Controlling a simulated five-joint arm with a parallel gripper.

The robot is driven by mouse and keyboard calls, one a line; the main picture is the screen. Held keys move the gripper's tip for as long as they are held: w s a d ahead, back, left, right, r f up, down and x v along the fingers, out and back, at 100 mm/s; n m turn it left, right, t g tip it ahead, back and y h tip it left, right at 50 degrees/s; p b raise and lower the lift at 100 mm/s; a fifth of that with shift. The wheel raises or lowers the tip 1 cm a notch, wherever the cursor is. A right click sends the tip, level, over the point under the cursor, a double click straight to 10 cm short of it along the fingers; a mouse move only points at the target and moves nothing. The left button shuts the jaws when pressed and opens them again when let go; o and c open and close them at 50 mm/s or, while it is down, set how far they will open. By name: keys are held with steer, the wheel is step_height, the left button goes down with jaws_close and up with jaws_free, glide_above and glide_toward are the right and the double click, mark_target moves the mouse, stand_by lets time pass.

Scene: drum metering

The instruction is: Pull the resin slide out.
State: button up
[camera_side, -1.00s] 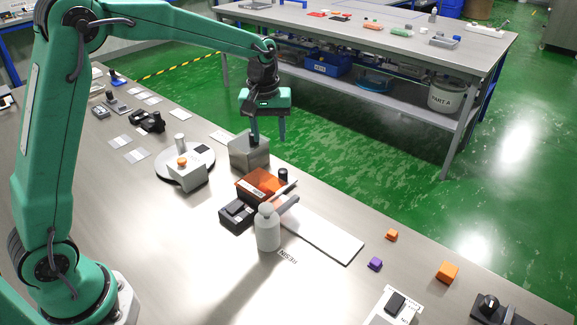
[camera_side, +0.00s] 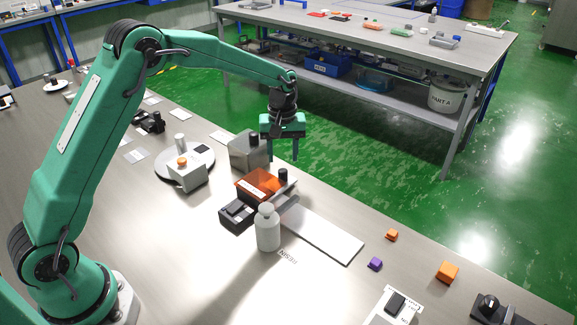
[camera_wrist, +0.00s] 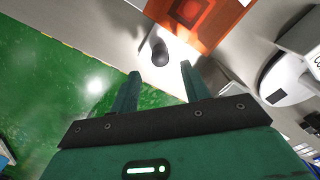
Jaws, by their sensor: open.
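The word RESIN is printed on the table in front of a grey-white bottle (camera_side: 267,230). Behind the bottle is an orange see-through box (camera_side: 258,184), with a dark upright knob (camera_side: 283,175) at its far right edge. I take the knob to be the resin slide's handle, but the slide itself is not clearly told apart. My gripper (camera_side: 282,158) is open and empty, pointing down above the knob. In the wrist view the knob (camera_wrist: 160,52) stands on a pale plate beside the orange box (camera_wrist: 205,20), beyond my fingertips (camera_wrist: 161,76) and between their lines.
A grey block (camera_side: 246,152) stands left of my gripper. A grey tilted chute (camera_side: 285,197) and long white board (camera_side: 325,238) lie right of the orange box. A dark box (camera_side: 238,214) is in front, a round plate (camera_side: 202,160) at left. The table's far edge is close behind.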

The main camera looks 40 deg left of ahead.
mark_target(283, 170)
steer(key=shift+f, duration=3.2)
jaws_close()
